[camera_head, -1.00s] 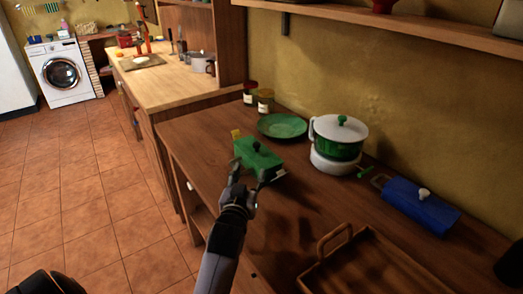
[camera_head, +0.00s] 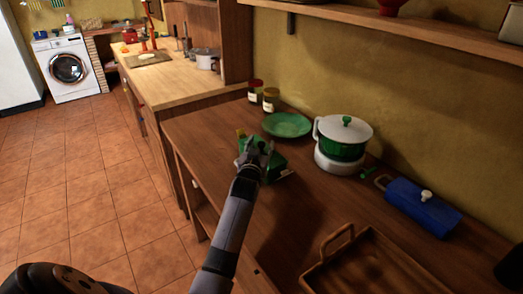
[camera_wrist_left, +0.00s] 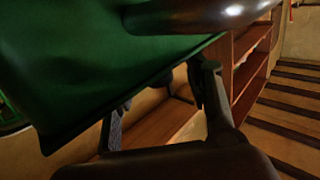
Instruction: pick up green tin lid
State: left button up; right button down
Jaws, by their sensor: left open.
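The green tin (camera_head: 280,163) with its green lid stands on the brown wooden counter, left of the white-and-green pot. My left gripper (camera_head: 256,148) is open over the lid and hides its middle and knob in the head view. In the left wrist view a large green surface (camera_wrist_left: 90,70), seemingly the lid or tin side, fills the upper left. The left gripper's fingers (camera_wrist_left: 160,110) are spread apart close to it, and I see nothing held between them. Whether they touch the lid, I cannot tell. My right gripper is not in view.
A green plate (camera_head: 287,125) and two jars (camera_head: 263,97) stand behind the tin. The pot (camera_head: 342,140) and a blue lidded tin (camera_head: 422,207) are to the right. A wooden tray (camera_head: 370,270) lies nearer. A shelf (camera_head: 400,25) runs along the wall above.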

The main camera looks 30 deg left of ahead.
pick_arm(q)
jog(key=shift+w+a, duration=0.15)
jog(key=shift+w, duration=0.35)
jog(key=shift+c, duration=0.3)
grip_shut()
